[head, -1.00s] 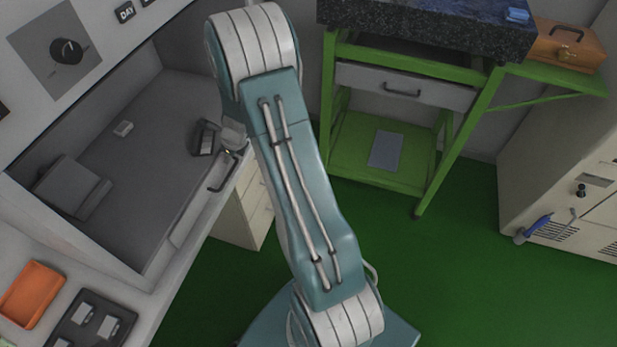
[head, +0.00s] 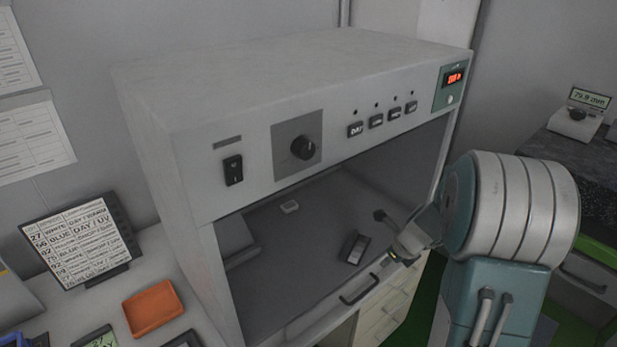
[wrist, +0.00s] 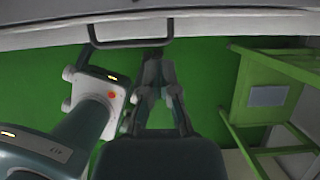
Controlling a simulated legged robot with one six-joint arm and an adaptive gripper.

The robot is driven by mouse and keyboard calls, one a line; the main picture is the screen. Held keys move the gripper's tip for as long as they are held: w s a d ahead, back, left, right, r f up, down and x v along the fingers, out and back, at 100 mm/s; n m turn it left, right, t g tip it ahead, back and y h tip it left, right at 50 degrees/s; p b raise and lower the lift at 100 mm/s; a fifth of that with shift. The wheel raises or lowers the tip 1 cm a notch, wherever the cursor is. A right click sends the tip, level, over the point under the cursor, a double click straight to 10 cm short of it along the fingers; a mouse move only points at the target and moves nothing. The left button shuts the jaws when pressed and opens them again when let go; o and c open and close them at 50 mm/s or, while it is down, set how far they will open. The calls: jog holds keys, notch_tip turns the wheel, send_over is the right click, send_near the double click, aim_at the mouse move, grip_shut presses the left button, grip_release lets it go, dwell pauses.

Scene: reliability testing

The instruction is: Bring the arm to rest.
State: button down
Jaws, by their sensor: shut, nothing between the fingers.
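My gripper (wrist: 154,58) is shut and empty in the wrist view, its two dark fingers meeting at the tips. The tips are close to the right end of a dark bar handle (wrist: 130,44) on a pale front edge; I cannot tell whether they touch. In the head view my arm (head: 510,215), teal with pale ribbed joint covers, stands at the right and its far end reaches towards the booth opening. There the gripper is small and its fingers are hard to make out, near the booth's handle (head: 360,290).
The grey viewing booth (head: 230,130) fills the middle, a dark small device (head: 353,248) on its floor. An orange tray (head: 153,308) and a lamp chart (head: 82,242) stand left. A green-framed stand (wrist: 245,95) is right in the wrist view, with green floor (wrist: 215,70) open beside it.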

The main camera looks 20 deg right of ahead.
jog(key=s+a+r+n, duration=0.3)
jog(key=a+r+n, duration=0.3)
jog(key=r+n, duration=0.1)
jog(key=s+a+r+n, duration=0.3)
jog(key=a+r+n, duration=0.3)
jog(key=n, duration=0.1)
jog(key=s+a+r+n+h, duration=0.1)
jog(key=s+a+r+n, duration=0.2)
jog(key=s+n, duration=0.4)
jog(key=s+a+r+n+t, duration=0.1)
jog(key=s+a+r+n, duration=0.3)
jog(key=s+n, duration=0.3)
jog(key=n, duration=0.3)
jog(key=shift+s+a+r+t+h, duration=0.2)
jog(key=shift+a+t+h, duration=0.1)
jog(key=shift+h, duration=0.1)
